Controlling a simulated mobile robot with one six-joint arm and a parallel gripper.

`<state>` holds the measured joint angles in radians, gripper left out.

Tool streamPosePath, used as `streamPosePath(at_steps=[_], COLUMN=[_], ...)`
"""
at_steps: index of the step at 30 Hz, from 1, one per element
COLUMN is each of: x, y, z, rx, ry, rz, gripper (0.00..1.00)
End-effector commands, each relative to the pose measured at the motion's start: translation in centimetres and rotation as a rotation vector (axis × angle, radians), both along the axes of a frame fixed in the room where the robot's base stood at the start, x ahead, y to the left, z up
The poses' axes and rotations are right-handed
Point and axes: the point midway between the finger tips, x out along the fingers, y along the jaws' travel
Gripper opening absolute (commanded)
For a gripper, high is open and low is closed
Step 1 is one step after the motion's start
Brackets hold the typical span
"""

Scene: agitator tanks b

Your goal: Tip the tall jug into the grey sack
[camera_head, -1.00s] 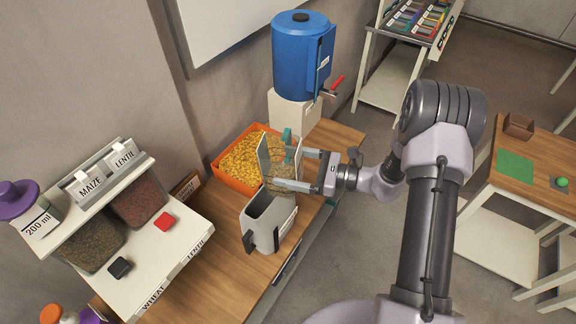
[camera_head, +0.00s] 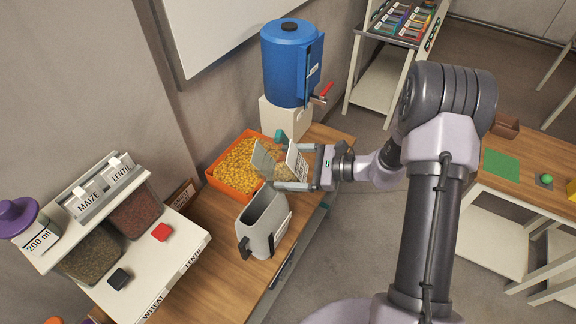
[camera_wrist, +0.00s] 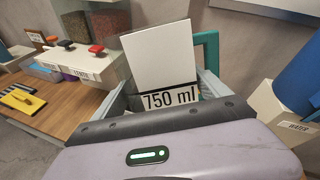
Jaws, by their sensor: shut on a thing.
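The tall jug (camera_head: 283,163) is pale with a teal handle and grains showing inside; in the wrist view (camera_wrist: 160,62) its white face reads 750 ml. My gripper (camera_head: 292,168) is shut on the jug from the right and holds it in the air. The jug leans to the left, its mouth towards the upper left. The grey sack (camera_head: 262,225) stands upright and open-topped on the wooden bench, just below and in front of the jug. Its inside looks dark and empty from the head camera.
An orange tray of yellow grains (camera_head: 238,168) lies behind the jug. A blue water drum (camera_head: 290,62) with a red tap stands on a white block at the back. A white dispenser with maize and lentil bins (camera_head: 120,215) is at left. Bare bench lies between dispenser and sack.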

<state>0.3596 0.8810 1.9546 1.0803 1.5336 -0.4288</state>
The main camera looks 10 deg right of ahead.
Motion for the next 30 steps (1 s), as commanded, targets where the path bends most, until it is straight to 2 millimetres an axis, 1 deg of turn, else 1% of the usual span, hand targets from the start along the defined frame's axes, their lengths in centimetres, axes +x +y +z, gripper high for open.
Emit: streamPosePath(at_steps=[4, 14, 19, 26, 30], x=[0.14, 0.23, 0.32, 0.33, 0.43], y=[-0.18, -0.33, -0.54, -0.58, -0.67], z=[0.49, 0.46, 0.70, 0.64, 0.69], rx=[-0.056, -0.089, -0.168, -0.176, -0.232], ry=[-0.027, -0.041, -0.077, -0.080, -0.106], rz=[0.000, 0.000, 0.000, 0.000, 0.001], gripper=[0.13, 0.13, 0.13, 0.13, 0.13])
